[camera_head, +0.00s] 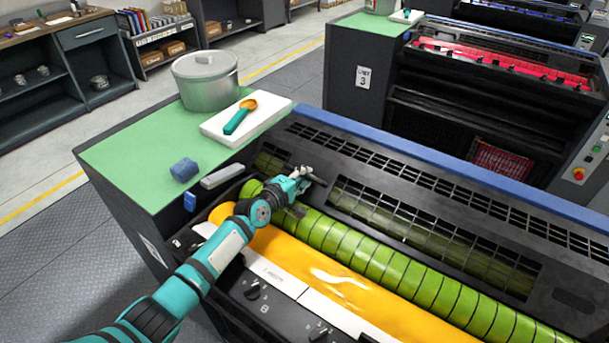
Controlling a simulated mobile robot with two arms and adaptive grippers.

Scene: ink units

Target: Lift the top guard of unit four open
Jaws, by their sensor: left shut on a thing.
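The near ink unit fills the foreground; its own label is not readable from here. Its top guard (400,190) is a dark panel with slots and mesh windows, sloping behind the green segmented roller (340,238). The yellow roller (330,278) lies in front of that, uncovered. My left arm reaches across the rollers from the lower left. My left gripper (303,178) is shut at the front left part of the guard, by the bar between two windows. The fingers hide the exact spot they hold. My right gripper is out of view.
A green shelf left of the guard bears a metal pot (206,82), a white board (246,120) with a teal-handled scoop (239,117), and a blue sponge (184,170). Unit 3 (480,90) stands behind. Knobs (254,290) line the front panel. Grey floor is clear at left.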

